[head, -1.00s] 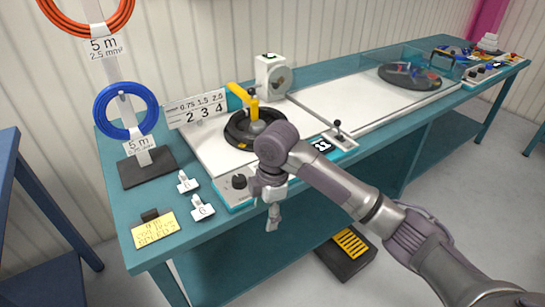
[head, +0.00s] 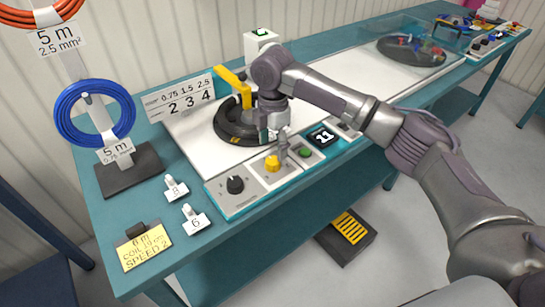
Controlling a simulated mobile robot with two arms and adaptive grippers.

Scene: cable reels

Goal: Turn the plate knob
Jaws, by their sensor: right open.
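A control panel (head: 252,190) with a teal edge runs along the bench front. It carries a black round knob (head: 235,184) at its left and a yellow knob (head: 272,163) to the right of that. Which of them is the plate knob is not marked legibly. My right gripper (head: 283,151) is open, points down, and is over the panel just right of and behind the yellow knob. I cannot tell whether it touches anything. The black turntable plate (head: 228,130) behind it is partly hidden by my gripper. My left gripper is not in view.
A green button (head: 305,152) and a display (head: 322,137) sit right of the gripper. Two numbered white tags (head: 195,220), a yellow note (head: 145,247) and a blue cable reel (head: 94,112) are at left. A yellow arm (head: 236,80) stands over the plate.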

